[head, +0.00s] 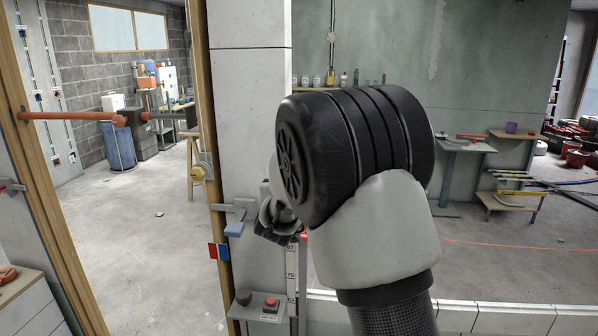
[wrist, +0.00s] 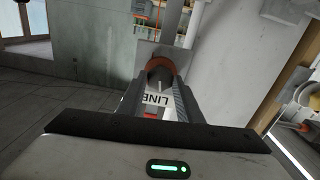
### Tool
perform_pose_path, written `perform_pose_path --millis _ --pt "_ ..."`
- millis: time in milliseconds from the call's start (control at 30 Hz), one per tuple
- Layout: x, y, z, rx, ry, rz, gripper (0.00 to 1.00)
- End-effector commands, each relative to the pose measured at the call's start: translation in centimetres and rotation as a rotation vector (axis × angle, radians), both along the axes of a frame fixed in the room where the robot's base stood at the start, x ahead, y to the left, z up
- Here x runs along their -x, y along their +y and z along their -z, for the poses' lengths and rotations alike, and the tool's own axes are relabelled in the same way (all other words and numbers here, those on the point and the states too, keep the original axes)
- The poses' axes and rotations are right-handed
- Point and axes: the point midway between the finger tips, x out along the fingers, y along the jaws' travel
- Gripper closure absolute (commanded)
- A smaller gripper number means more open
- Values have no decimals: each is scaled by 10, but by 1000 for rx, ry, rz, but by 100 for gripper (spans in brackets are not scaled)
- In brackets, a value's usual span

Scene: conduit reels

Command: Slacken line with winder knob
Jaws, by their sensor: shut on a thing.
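In the wrist view, my gripper (wrist: 157,98) is shut on the winder knob (wrist: 158,78), a dark round knob with a reddish-brown rim. One finger lies on each side of it. A white plate marked "LINE" (wrist: 156,100), upside down in this view, lies between the fingers below the knob. In the head view, my gripper (head: 274,228) is against the pale wall post, partly behind my black wrist. The knob is hidden there. A thin orange line (head: 510,247) runs along the floor at right; whether it joins the winder cannot be told.
A numbered scale strip (head: 291,273) stands just below my gripper. A box with a red button (head: 271,302) is lower.

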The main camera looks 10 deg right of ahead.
Motion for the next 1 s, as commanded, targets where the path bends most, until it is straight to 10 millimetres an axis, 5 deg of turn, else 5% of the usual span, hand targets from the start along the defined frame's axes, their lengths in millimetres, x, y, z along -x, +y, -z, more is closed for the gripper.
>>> perform_pose_path --millis 467,500,600,1000 --pt "0 0 0 14 3 1 90" --pt "0 0 -1 14 3 1 64" --pt "0 0 0 14 4 1 49" --pt "7 3 0 13 5 -1 49"
